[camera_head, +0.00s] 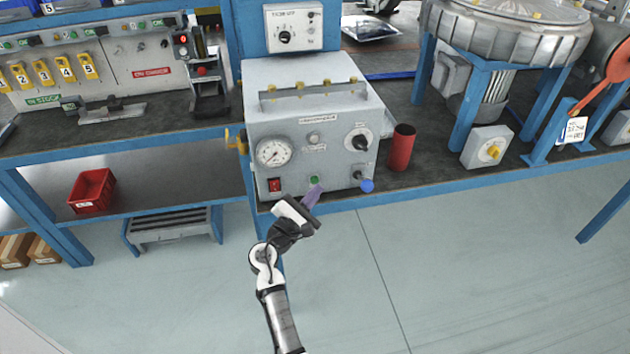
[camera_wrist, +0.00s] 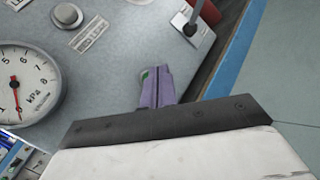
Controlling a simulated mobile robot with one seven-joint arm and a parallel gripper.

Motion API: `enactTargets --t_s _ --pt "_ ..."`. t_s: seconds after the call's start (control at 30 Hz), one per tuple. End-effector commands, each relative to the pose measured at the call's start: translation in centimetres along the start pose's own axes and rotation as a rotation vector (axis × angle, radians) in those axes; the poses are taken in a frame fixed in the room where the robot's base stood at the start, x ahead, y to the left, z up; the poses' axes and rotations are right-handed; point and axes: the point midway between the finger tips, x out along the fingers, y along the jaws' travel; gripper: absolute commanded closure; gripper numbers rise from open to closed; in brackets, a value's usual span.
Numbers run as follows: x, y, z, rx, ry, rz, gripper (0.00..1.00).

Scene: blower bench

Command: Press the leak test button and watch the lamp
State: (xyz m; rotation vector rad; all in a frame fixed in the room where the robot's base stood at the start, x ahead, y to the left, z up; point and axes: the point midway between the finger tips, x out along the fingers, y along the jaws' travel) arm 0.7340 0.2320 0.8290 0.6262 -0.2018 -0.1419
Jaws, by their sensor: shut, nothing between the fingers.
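The leak tester is a grey box (camera_head: 330,110) on the blue-edged bench. Its front has a green button (camera_head: 314,181) low in the middle and a pale round lamp (camera_head: 314,137) above it, which looks unlit. The lamp also shows in the wrist view (camera_wrist: 67,15). My gripper (camera_head: 317,189) is shut and empty, its purple fingers pointing at the panel right by the green button. In the wrist view the fingers (camera_wrist: 157,88) cover most of the button; only a green sliver (camera_wrist: 145,74) shows. I cannot tell whether they touch it.
The tester's front also carries a pressure gauge (camera_head: 273,152), a red switch (camera_head: 274,184), a black knob (camera_head: 359,140) and a lever with a blue ball (camera_head: 366,186) close right of my gripper. A red cylinder (camera_head: 401,148) stands to the right. The floor in front is clear.

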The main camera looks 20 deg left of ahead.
Motion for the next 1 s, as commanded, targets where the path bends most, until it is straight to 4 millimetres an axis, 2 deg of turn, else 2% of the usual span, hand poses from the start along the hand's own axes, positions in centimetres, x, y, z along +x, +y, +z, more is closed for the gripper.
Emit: enactTargets --t_s 1.0 --pt "0.88 0.66 -0.63 0.001 0.0 0.0 1.0"
